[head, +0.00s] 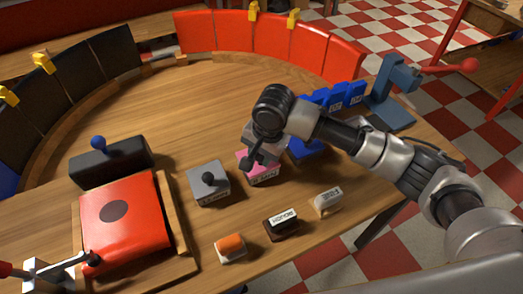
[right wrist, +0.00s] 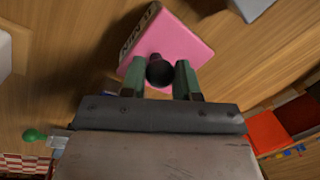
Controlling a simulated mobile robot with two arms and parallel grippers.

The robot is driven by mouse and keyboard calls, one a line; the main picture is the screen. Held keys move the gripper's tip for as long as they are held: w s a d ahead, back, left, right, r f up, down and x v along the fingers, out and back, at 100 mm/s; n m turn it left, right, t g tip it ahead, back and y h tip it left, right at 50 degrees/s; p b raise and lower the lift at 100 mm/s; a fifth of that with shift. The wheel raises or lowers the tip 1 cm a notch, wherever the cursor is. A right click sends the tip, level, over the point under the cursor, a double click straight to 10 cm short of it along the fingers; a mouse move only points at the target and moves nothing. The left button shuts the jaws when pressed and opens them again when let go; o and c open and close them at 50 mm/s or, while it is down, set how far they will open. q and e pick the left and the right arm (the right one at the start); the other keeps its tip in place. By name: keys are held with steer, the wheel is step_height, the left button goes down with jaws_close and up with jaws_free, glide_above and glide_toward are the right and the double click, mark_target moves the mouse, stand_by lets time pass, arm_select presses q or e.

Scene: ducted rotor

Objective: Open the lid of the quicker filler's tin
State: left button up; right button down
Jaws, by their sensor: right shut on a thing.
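A pink tin (head: 262,169) with a label on its front stands near the middle of the wooden table. In the right wrist view its pink lid (right wrist: 180,38) fills the top, with a dark round knob (right wrist: 160,71) on it. My right gripper (head: 250,165) is over this tin, its green fingers (right wrist: 168,75) shut on the knob from both sides. I cannot tell whether the lid is raised. A grey tin (head: 209,186) with a black knob stands to its left. A blue tin (head: 307,147) is to its right, partly hidden by my arm. The labels are too small to read surely.
Orange (head: 231,248), dark brown (head: 281,223) and beige (head: 326,202) blocks lie in front. A red pad (head: 125,222) in a wooden frame is at left. A blue press (head: 391,90) with a red-knobbed lever stands back right. The table centre behind is clear.

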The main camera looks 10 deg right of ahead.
steer(key=g+p, duration=0.1)
steer(key=p, duration=0.2)
steer(key=w+r+g+p, duration=0.1)
steer(key=p, duration=0.1)
steer(key=r+g+h+p, duration=0.1)
steer(key=p, duration=0.2)
steer(key=shift+w+a+r+g+p, duration=0.15)
steer(key=shift+w+a+g+p, duration=0.15)
steer(key=shift+a, duration=0.1)
steer(key=shift+w, duration=0.2)
steer(key=shift+w+a+g+h+p, duration=0.15)
steer(key=shift+w+g+h+p, duration=0.15)
steer(key=shift+g, duration=0.5)
steer(key=shift+w+r+g, duration=0.15)
steer(key=shift+w+g, duration=0.2)
steer(key=shift+g, duration=0.15)
steer(key=c, duration=0.8)
jaws_free()
steer(key=shift+w, duration=0.1)
steer(key=shift+r, duration=0.1)
